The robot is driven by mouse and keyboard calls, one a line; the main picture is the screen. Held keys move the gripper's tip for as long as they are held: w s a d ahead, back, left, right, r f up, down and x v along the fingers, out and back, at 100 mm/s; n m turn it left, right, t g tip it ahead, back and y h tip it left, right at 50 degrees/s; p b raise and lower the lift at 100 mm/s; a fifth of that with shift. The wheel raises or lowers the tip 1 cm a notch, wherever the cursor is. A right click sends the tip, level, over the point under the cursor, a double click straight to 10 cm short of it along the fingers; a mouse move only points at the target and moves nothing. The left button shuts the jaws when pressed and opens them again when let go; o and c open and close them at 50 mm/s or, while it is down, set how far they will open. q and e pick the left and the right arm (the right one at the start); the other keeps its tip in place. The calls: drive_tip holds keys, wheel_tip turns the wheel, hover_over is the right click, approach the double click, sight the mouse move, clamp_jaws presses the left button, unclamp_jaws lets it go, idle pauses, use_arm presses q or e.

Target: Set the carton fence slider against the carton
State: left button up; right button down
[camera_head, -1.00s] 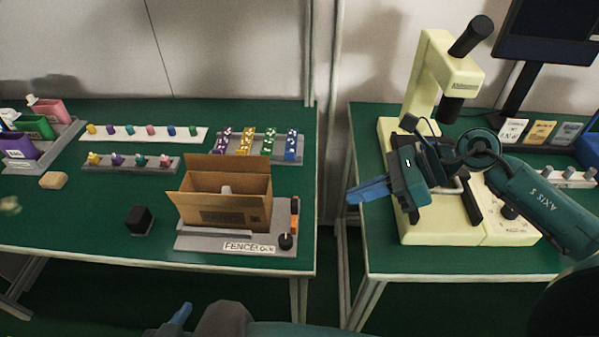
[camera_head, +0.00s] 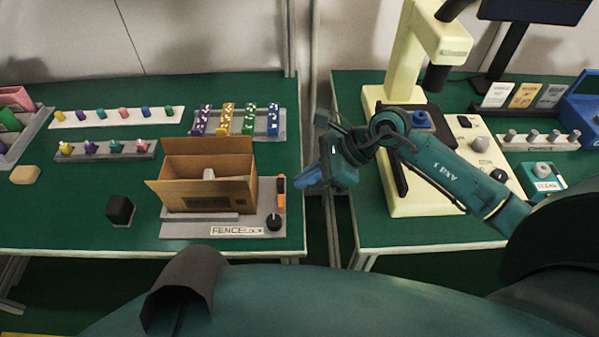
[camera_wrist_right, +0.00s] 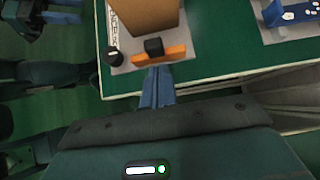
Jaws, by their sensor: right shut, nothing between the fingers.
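An open brown carton (camera_head: 207,192) stands on a grey plate labelled "FENCE LOCK" (camera_head: 190,230) at the left bench's right end. A low grey bar (camera_head: 195,217) runs along the carton's front. An orange bar with a black block (camera_head: 281,184) is at the plate's right side; the orange bar (camera_wrist_right: 170,54) also shows in the right wrist view. A black knob (camera_head: 273,221) is near the front corner. My right gripper (camera_head: 303,180) is shut and empty, just right of the plate. In the wrist view its blue fingertips (camera_wrist_right: 156,72) point at the orange bar; contact is unclear. My left gripper (camera_wrist_right: 60,16) shows partly.
A black cube (camera_head: 120,210) lies left of the plate. Racks with coloured pieces (camera_head: 238,120) stand behind the carton. A gap with a post (camera_head: 310,90) separates the benches. A cream microscope (camera_head: 408,70) stands on the right bench.

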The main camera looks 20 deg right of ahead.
sight(281, 189)
drive_tip(key=shift+w+a, duration=0.2)
drive_tip(key=shift+a, duration=0.5)
drive_tip(key=a, duration=0.2)
drive_tip(key=w+a, duration=0.1)
drive_tip(key=a, duration=0.1)
drive_tip(key=shift+w+a+b, duration=0.15)
drive_tip(key=shift+b, duration=0.15)
